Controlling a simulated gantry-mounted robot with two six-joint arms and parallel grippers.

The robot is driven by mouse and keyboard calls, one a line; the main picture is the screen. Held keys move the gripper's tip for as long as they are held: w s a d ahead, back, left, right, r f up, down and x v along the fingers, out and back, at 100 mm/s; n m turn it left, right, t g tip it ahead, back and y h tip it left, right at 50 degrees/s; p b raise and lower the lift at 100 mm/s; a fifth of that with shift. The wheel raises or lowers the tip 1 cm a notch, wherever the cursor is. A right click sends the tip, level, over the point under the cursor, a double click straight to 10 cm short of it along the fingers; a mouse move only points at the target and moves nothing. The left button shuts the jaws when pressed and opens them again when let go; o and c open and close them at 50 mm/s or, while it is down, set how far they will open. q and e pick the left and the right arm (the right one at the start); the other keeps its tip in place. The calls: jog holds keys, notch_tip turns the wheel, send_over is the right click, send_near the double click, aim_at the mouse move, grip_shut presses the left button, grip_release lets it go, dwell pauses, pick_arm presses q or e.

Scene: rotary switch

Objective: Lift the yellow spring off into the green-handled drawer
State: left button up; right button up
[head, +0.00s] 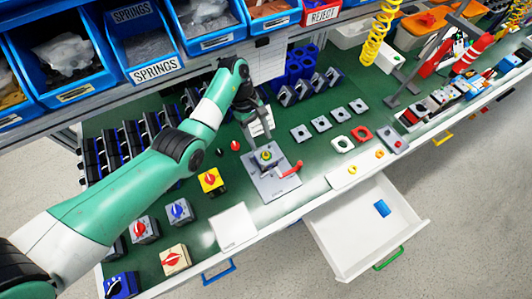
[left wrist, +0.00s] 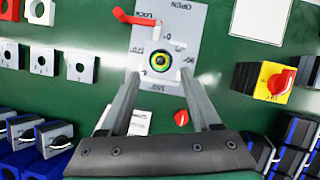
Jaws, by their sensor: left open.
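The small yellow spring (head: 266,155) sits as a ring around the centre post of a grey fixture plate (head: 284,183); it also shows in the left wrist view (left wrist: 161,60). A red lever (head: 291,170) is on the plate, beside the spring. My left gripper (head: 260,133) is open and empty just behind and above the fixture. In the left wrist view its fingertips (left wrist: 160,74) are spread on either side of the spring, apart from it.
A yellow and red switch (head: 211,180) stands left of the fixture. A white card (head: 233,228) lies near the front edge. Blue bins (head: 137,38) line the shelf behind. A yellow coil (head: 375,35) hangs at the back. Most of the drawer floor is clear.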

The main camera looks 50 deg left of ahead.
aim_at(264, 153)
pick_arm(q)
jog(key=b+x, duration=0.1)
jog(key=x, duration=0.5)
jog(key=shift+s+b, duration=0.1)
jog(key=shift+b, duration=0.2)
grip_shut()
